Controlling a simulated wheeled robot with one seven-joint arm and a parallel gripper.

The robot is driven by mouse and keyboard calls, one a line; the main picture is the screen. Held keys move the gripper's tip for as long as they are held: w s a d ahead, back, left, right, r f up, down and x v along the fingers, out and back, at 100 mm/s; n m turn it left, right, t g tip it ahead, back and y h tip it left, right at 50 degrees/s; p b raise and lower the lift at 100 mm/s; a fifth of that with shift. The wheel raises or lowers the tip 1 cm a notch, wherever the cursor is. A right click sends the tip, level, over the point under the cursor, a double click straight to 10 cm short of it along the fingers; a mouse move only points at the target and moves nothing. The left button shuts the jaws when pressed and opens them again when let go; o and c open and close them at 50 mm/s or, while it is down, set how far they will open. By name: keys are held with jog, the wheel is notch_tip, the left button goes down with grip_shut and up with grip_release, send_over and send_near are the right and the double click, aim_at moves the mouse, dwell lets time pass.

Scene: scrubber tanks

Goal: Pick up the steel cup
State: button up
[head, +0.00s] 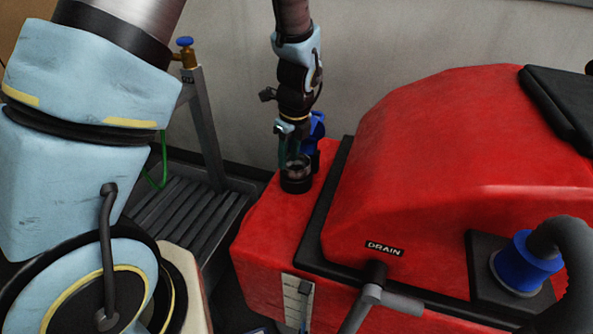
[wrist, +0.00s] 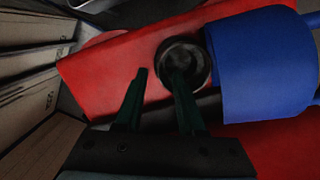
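The steel cup (head: 297,184), small, round and dark grey, stands upright on the red machine's top ledge. In the wrist view its round open mouth (wrist: 170,48) faces the camera. My gripper (head: 291,155) is above the cup, pointing down, with its dark green fingers apart. In the wrist view my gripper (wrist: 160,73) has its left fingertip left of the cup over red surface. The right fingertip overlaps the cup's mouth; I cannot tell whether it is inside or above it. The cup is not visibly held.
A blue object (wrist: 262,65) stands close to the cup's right and partly shows behind my gripper in the head view (head: 318,128). The red machine (head: 430,170) rises to the right. A grey slatted tray (head: 185,215) lies lower left.

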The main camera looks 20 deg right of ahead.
aim_at(287, 168)
jog(key=shift+w+f+p, duration=0.15)
jog(key=shift+f+p, duration=0.05)
jog(key=shift+f, duration=0.65)
jog(key=shift+w+f+p, duration=0.1)
jog(key=shift+f+p, duration=0.1)
jog(key=shift+f, duration=0.6)
jog(key=shift+c, duration=0.3)
grip_shut()
